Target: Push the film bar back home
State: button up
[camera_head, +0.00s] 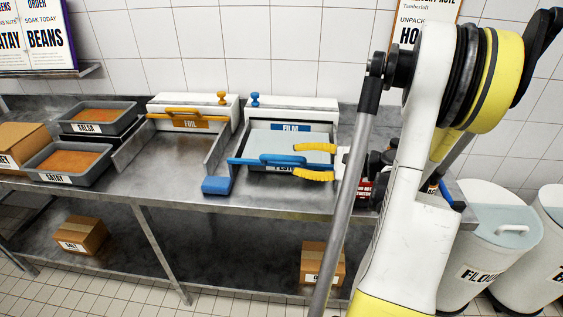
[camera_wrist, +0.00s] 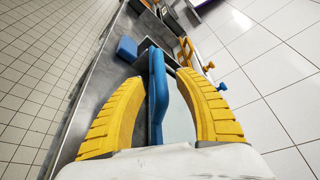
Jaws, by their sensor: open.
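The blue film bar (camera_head: 250,161) with its raised handle (camera_head: 281,158) lies out in front of the white film dispenser (camera_head: 310,107), which carries a blue FILM label (camera_head: 290,127). A pale sheet (camera_head: 272,140) spans between bar and dispenser. My gripper (camera_head: 297,160) has its two yellow fingers spread at the right end of the bar, one on the dispenser side and one on the near side. In the wrist view the bar (camera_wrist: 155,100) and its handle (camera_wrist: 164,85) run between the open fingers (camera_wrist: 160,82). Whether a finger touches the bar is unclear.
A blue block (camera_head: 217,185) sits by the bar's left end. White bins (camera_head: 490,245) stand right of the steel counter.

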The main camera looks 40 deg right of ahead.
aim_at(283, 160)
jog(key=b+x, duration=0.1)
jog(key=x, duration=0.4)
jog(key=shift+c, duration=0.4)
grip_shut()
